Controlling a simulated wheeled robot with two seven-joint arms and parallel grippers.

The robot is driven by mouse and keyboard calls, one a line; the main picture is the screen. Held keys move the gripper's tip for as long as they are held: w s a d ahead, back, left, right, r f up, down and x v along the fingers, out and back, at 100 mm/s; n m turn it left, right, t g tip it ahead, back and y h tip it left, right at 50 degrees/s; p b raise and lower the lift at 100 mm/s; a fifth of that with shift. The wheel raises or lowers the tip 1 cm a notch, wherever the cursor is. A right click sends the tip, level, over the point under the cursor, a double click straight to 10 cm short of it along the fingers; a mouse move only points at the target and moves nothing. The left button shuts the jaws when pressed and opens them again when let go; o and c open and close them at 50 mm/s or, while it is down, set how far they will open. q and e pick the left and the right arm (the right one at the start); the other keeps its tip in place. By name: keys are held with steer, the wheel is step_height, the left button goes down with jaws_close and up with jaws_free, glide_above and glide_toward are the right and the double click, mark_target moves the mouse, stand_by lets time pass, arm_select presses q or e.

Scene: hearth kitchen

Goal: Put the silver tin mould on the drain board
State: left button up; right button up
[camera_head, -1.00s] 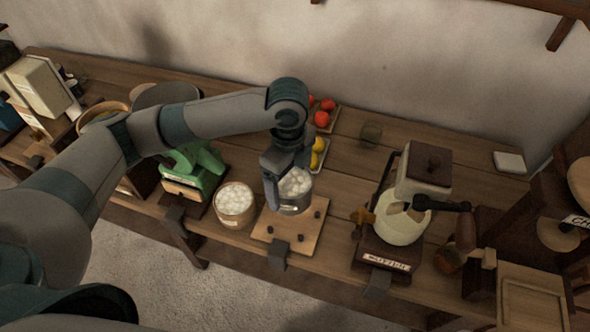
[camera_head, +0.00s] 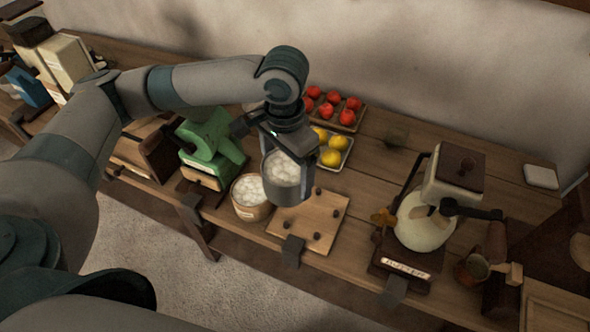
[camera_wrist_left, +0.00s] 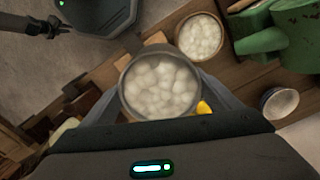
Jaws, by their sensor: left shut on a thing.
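The silver tin mould (camera_head: 288,195), full of white balls, is held by my left gripper (camera_head: 290,160), shut on its sides. It hangs upright and looks raised above the table, over the far left corner of the drain board. The drain board (camera_head: 318,222) is a pale wooden board with dark pegs, bare where it shows. In the left wrist view the mould (camera_wrist_left: 160,85) sits between the fingers and hides most of the board. A dark part at the upper left of that view may be my right gripper (camera_wrist_left: 45,26); its jaws are unclear.
A round tub of white balls (camera_head: 250,198) stands just left of the board. A green scale (camera_head: 207,140) is farther left. Trays of yellow fruit (camera_head: 333,150) and red fruit (camera_head: 335,108) lie behind.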

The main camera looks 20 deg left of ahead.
arm_select(q)
steer(key=n, duration=0.2)
steer(key=s+a+r+n, duration=0.1)
steer(key=n, duration=0.2)
steer(key=shift+s+a+r+b, duration=0.1)
steer(key=shift+s+a+b, duration=0.1)
steer(key=shift+b, duration=0.15)
